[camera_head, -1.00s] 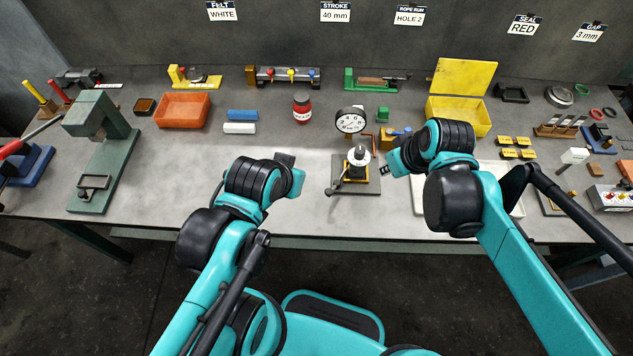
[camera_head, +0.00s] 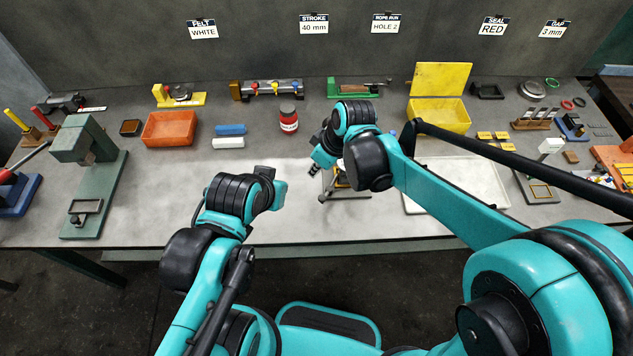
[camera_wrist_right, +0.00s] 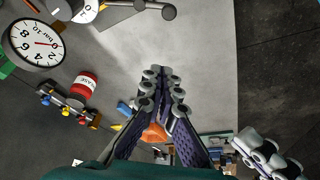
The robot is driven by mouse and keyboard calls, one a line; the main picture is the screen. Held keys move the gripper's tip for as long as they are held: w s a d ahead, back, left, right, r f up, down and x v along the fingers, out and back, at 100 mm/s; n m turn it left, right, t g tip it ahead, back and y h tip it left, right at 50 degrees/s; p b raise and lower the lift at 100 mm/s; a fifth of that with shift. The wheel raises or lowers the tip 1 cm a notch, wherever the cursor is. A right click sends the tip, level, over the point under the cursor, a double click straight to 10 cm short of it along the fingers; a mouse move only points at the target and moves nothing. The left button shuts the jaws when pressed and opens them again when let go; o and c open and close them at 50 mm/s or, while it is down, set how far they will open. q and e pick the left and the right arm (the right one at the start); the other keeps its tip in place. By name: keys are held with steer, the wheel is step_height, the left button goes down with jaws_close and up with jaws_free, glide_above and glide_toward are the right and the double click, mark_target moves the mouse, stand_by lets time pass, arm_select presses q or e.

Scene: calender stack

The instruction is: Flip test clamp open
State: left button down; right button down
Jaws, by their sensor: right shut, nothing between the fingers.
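The test clamp (camera_head: 352,191) is a small stand with a yellow-orange part and a grey base, at the middle of the bench. My right arm hides most of it in the head view. In the right wrist view its round white dial gauge (camera_wrist_right: 35,42) is at the top left, and a dark lever with a ball end (camera_wrist_right: 140,5) is at the top edge. My right gripper (camera_head: 313,170) is at the left side of the clamp; in the wrist view its fingertips (camera_wrist_right: 163,74) are together and empty, apart from the lever. My left gripper (camera_head: 268,173) is left of the clamp, its fingers unclear.
A red grease jar (camera_head: 289,120) stands behind my right gripper. A yellow open box (camera_head: 438,112) and a white tray (camera_head: 480,180) are to the right. The front middle bench is clear.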

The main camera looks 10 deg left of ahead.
mark_target(322, 198)
steer(key=b+x, duration=0.3)
steer(key=x, duration=0.7)
steer(key=shift+f, duration=0.1)
steer(key=d, duration=0.1)
steer(key=s+d, duration=0.1)
steer(key=d, duration=0.1)
steer(key=shift+s+d+b, duration=0.1)
steer(key=shift+d+b, duration=0.1)
steer(key=shift+b, duration=0.15)
steer(key=shift+s+d, duration=0.1)
steer(key=shift+d, duration=0.1)
steer(key=shift+f, duration=0.1)
steer(key=shift+s+d+n+g, duration=0.15)
steer(key=shift+d+n+g, duration=0.2)
steer(key=shift+n, duration=0.55)
steer(key=shift+s+d+n, duration=0.1)
steer(key=shift+d+n, duration=0.25)
steer(key=shift+n, duration=0.35)
steer(key=shift+s+d, duration=0.1)
steer(key=shift+d, duration=0.45)
